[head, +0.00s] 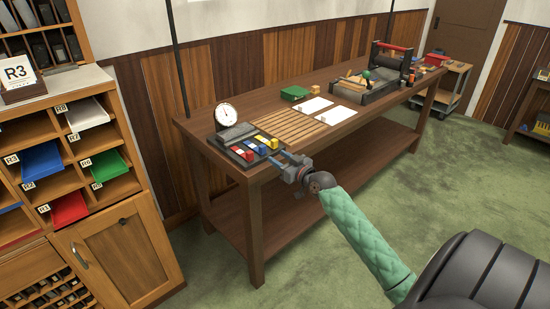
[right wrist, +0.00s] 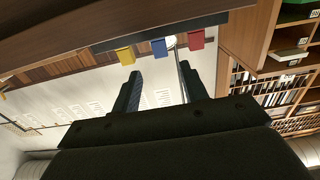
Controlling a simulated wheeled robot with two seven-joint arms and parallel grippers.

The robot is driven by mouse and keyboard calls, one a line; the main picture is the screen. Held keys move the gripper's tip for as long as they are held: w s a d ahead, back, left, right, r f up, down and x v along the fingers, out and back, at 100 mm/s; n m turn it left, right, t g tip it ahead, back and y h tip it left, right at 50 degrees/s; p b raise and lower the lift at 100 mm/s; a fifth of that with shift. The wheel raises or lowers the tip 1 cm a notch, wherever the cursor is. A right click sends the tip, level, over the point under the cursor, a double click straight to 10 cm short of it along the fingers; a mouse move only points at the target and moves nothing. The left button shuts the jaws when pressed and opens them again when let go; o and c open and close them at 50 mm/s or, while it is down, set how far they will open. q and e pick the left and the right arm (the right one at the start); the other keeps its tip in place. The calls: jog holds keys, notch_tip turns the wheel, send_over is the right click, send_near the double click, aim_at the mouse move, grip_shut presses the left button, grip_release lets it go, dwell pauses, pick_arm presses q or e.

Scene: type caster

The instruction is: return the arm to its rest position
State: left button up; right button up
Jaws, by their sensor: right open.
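My right arm comes in from the lower right of the head view in a green quilted sleeve. Its right gripper (head: 279,159) is at the front left edge of the workbench (head: 185,125), close beside a dark tray (head: 238,158) with red, blue and yellow pieces. In the right wrist view the gripper (right wrist: 160,82) has its two fingers apart, with nothing held between them. Yellow (right wrist: 126,54), blue (right wrist: 159,47) and red (right wrist: 196,39) pieces show beyond the fingertips at the tray's edge. Whether the fingers touch the tray is unclear. My left gripper is not in view.
A wooden cabinet (head: 110,240) with coloured trays stands at left.

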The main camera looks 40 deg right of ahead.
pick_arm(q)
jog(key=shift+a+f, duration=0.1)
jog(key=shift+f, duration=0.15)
pick_arm(e)
jog(key=shift+s, duration=0.25)
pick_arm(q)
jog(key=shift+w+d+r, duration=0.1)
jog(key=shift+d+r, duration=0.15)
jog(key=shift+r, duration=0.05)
pick_arm(e)
jog(key=shift+f, duration=0.1)
